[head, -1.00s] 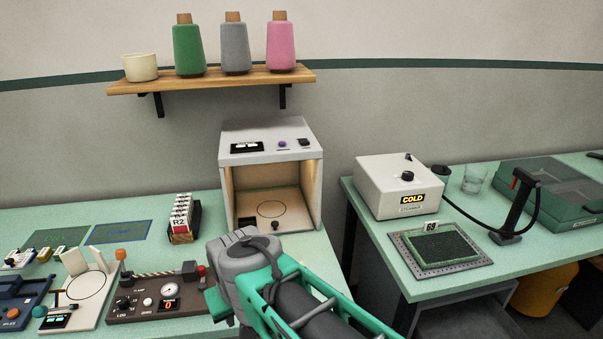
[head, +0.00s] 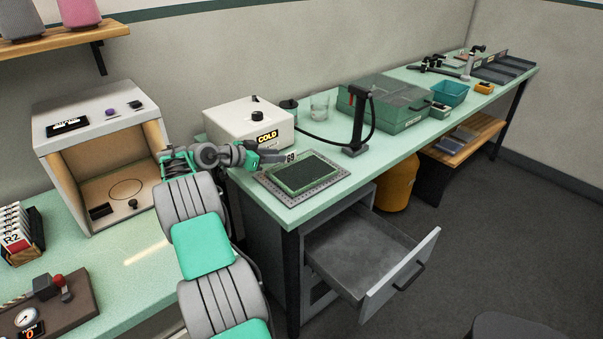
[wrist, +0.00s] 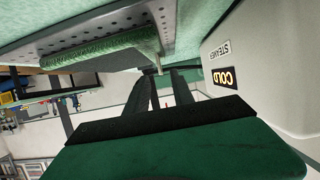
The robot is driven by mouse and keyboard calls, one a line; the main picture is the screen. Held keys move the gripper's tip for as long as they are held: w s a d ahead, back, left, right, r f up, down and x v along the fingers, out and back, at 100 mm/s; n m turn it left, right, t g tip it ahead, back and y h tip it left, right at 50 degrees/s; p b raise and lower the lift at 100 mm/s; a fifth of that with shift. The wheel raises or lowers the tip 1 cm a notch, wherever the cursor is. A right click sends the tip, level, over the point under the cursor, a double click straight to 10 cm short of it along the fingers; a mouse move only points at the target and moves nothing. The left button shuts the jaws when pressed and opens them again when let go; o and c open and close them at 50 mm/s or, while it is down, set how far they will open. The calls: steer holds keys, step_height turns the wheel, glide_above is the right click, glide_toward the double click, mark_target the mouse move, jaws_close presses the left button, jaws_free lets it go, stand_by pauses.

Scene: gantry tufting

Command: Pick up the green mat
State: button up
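In the wrist view, which is turned over, the mat (wrist: 105,55) shows as a thick textured green slab at upper left, against the perforated plate (wrist: 125,22). My gripper (head: 281,157) is at the mat's back-left corner, close to the tag. In the wrist view its two dark fingers (wrist: 162,88) stand apart with nothing visible between them. Contact with the tag cannot be told.
The white steamer box (head: 240,122) reading COLD stands just behind my gripper. A black hose stand (head: 357,125) and a green case (head: 390,108) are to the right. An open grey drawer (head: 372,255) juts out below the bench. The front bench edge is clear.

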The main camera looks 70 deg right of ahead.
mark_target(302, 168)
steer(key=p+x, duration=0.1)
steer(key=x, duration=0.4)
steer(key=shift+d+f, duration=0.15)
steer(key=shift+f, duration=0.05)
steer(key=shift+c, duration=0.3)
jaws_close()
stand_by(0.8)
